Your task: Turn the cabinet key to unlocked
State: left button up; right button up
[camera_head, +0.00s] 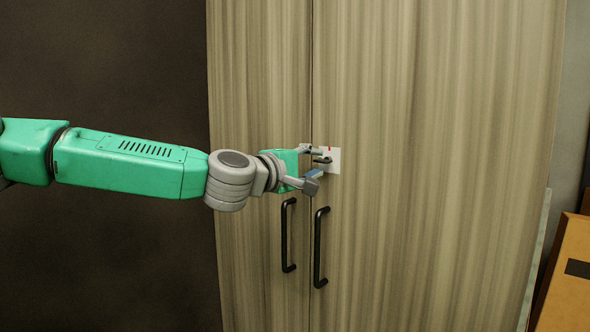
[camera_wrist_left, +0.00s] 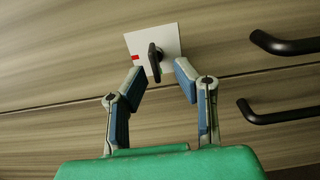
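The wooden cabinet (camera_head: 430,120) has two tall doors with a seam between them. A white lock plate (camera_head: 334,158) sits on the right door beside the seam, with a small red mark; it also shows in the left wrist view (camera_wrist_left: 170,38). The dark key (camera_wrist_left: 154,60) stands out from the plate. My left gripper (camera_head: 318,162) is at the plate. In the left wrist view its fingers (camera_wrist_left: 158,75) are open, one on each side of the key, with gaps visible. Whether they touch the key I cannot tell. My right gripper is not in view.
Two black vertical handles, the left one (camera_head: 287,235) and the right one (camera_head: 320,247), are just below the lock. A cardboard box (camera_head: 567,275) stands at the lower right. A dark wall (camera_head: 100,70) is left of the cabinet.

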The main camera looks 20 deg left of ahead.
pick_arm(q)
jog(key=v, duration=0.9)
jog(key=shift+s+a, duration=0.2)
jog(key=shift+d+f, duration=0.1)
jog(key=s+d+f+m+g, duration=0.2)
jog(key=s+f+g, duration=0.1)
jog(key=f, duration=0.8)
jog(key=s+d+f+m+g+y, duration=0.1)
jog(key=s+d+f+m+g, duration=0.15)
jog(key=f, duration=0.85)
jog(key=s+d+f+m+g, duration=0.2)
jog(key=s+f+g, duration=0.1)
jog(key=f, duration=0.8)
jog(key=s+a+f+m+g+y, duration=0.2)
jog(key=s+f+m+g, duration=0.15)
jog(key=s+f, duration=0.95)
jog(key=s+a+f+m+g+y, duration=0.1)
jog(key=s+a+f+m+g, duration=0.1)
jog(key=s+a+f, duration=0.2)
jog(key=s+a+f+m+g+y, duration=0.2)
jog(key=s+a+f, duration=0.2)
jog(key=s, duration=0.7)
jog(key=shift+s+a+f+m, duration=0.2)
jog(key=shift+f+m, duration=0.2)
jog(key=shift+f, duration=0.45)
